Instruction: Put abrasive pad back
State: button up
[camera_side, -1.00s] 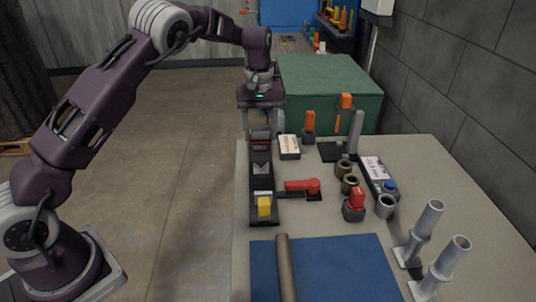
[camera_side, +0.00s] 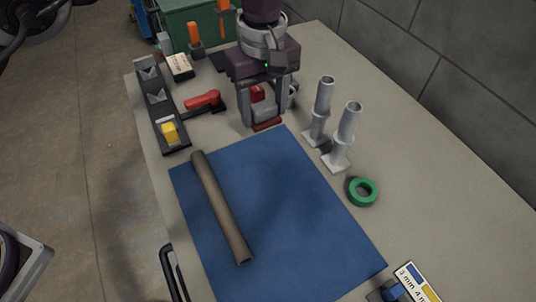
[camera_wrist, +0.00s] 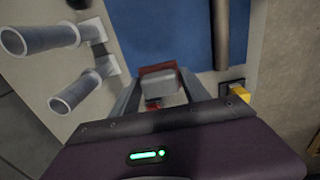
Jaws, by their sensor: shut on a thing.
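My gripper (camera_side: 264,112) points down near the back edge of the blue mat, left of two grey tube stands. It is shut on a small block with a dark red face, which looks like the abrasive pad (camera_side: 267,124). In the wrist view the pad (camera_wrist: 160,80) shows as a grey block with a red edge between the fingers (camera_wrist: 158,88). I cannot tell whether it touches the table. A red-topped piece (camera_side: 258,92) shows between the fingers, apparently behind them.
A brown tube (camera_side: 222,205) lies on the blue mat (camera_side: 300,215). Two upright tube stands (camera_side: 322,100) are close on the right, with a green tape roll (camera_side: 362,191) nearer. A black V-block rail (camera_side: 158,105) with a yellow block (camera_side: 170,131) and a red-handled clamp (camera_side: 203,100) are left.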

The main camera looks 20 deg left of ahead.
aim_at(268, 156)
jog(key=shift+s+d+f, duration=0.3)
jog(key=shift+d+f, duration=0.05)
jog(key=shift+f, duration=0.2)
jog(key=shift+s+d+f, duration=0.25)
jog(key=shift+d+f, duration=0.05)
jog(key=shift+f, duration=0.2)
notch_tip(268, 156, down, 8)
jog(key=shift+w+r, duration=0.1)
jog(key=o, duration=1.2)
notch_tip(268, 156, up, 12)
